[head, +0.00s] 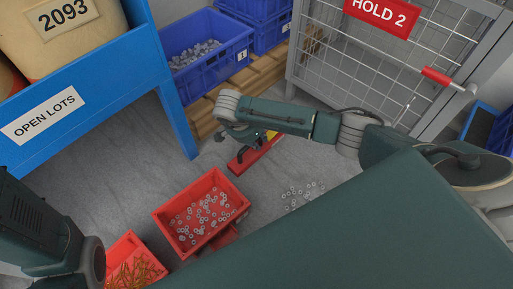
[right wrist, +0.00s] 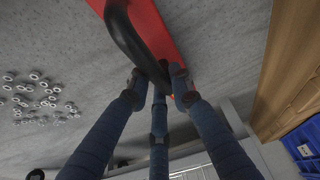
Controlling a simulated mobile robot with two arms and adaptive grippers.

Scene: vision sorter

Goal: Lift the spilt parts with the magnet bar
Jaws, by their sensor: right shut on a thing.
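The magnet bar is a long red bar (head: 243,164) with a black handle (right wrist: 122,32), near the middle of the head view. My right gripper (head: 258,138) is at the bar, and in the right wrist view its fingers (right wrist: 160,82) are closed on the end of the black handle. I cannot tell whether the bar touches the floor or hangs just above it. The spilt parts, several small grey rings (head: 302,195), lie on the floor to the right of the bar. They also show at the left of the right wrist view (right wrist: 40,100). My left gripper is out of view.
A red bin (head: 157,214) with grey rings stands left of the spill, beside another red bin (head: 111,256) of brass-coloured parts. A blue bench (head: 178,118), a wooden pallet (head: 207,110) with blue crates (head: 232,60), and a wire cage (head: 345,62) border the floor.

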